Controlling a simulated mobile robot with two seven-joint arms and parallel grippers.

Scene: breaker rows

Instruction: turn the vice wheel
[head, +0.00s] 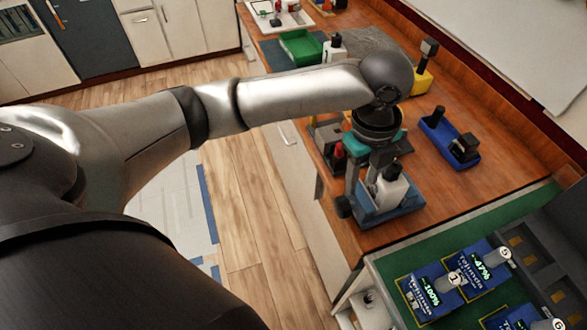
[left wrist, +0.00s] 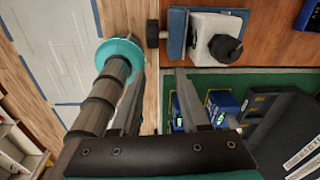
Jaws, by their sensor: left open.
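The vice (head: 402,207) is a blue-grey body on the wooden bench, with a white block with a black knob on top of it. It also shows at the top of the left wrist view (left wrist: 177,36). Its small dark wheel (head: 344,206) sticks out past the bench's front edge and shows in the left wrist view (left wrist: 152,34). My left gripper (head: 362,178) points down just above the wheel and partly covers the vice. In the left wrist view its open, empty fingers (left wrist: 160,72) lie short of the wheel, apart from it. My right gripper is out of view.
A green mat (head: 388,263) with blue labelled breakers (head: 428,291) and a dark grey housing (head: 540,250) lie right of the vice. A blue tray (head: 438,137), a green tray (head: 300,45) and a yellow holder (head: 421,84) stand on the bench. Floor is free before the bench.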

